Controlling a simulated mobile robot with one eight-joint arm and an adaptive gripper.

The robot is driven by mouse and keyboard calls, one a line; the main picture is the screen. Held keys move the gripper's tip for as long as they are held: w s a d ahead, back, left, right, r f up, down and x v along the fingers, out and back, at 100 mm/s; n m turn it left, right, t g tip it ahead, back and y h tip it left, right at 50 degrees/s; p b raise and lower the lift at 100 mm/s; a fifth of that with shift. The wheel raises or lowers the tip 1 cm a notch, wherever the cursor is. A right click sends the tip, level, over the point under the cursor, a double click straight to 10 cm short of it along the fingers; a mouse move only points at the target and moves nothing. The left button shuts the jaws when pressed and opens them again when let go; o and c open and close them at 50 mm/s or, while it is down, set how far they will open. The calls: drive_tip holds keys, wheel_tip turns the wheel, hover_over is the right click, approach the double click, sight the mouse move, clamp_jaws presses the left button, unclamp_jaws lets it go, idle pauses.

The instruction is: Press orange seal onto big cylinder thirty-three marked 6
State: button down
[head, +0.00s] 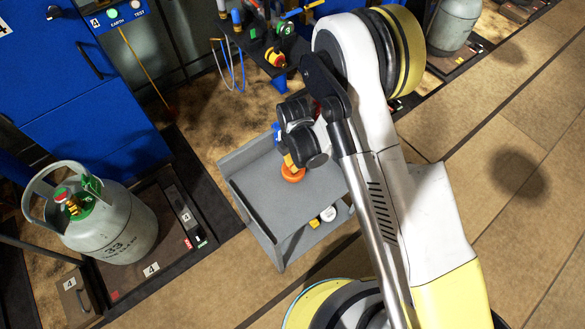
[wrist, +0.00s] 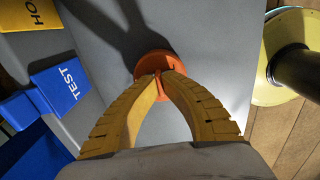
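The orange seal (head: 292,174) is a round disc with an upright tab, at the grey cart's top tray. It also shows in the wrist view (wrist: 150,62). My gripper (head: 289,163) points down at it, and its yellow fingers (wrist: 163,77) close together on the tab. I cannot tell whether the disc touches the tray. A big grey-green cylinder (head: 112,232) printed 33 stands upright at the left, with a red and brass valve inside its collar. The plates by it read 4. Another grey cylinder (head: 453,25) is at the top right, its marking unreadable. I see no 6.
The grey cart (head: 257,188) has a lower shelf with small yellow and white items. A blue TEST block (wrist: 60,88) and a yellow block (wrist: 30,15) sit beside the tray. Blue cabinets (head: 85,110) fill the upper left. Brown floor (head: 490,180) is open at the right.

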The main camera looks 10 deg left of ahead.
drive_tip(key=shift+r+p, duration=0.85)
drive_tip(key=shift+r, duration=1.1)
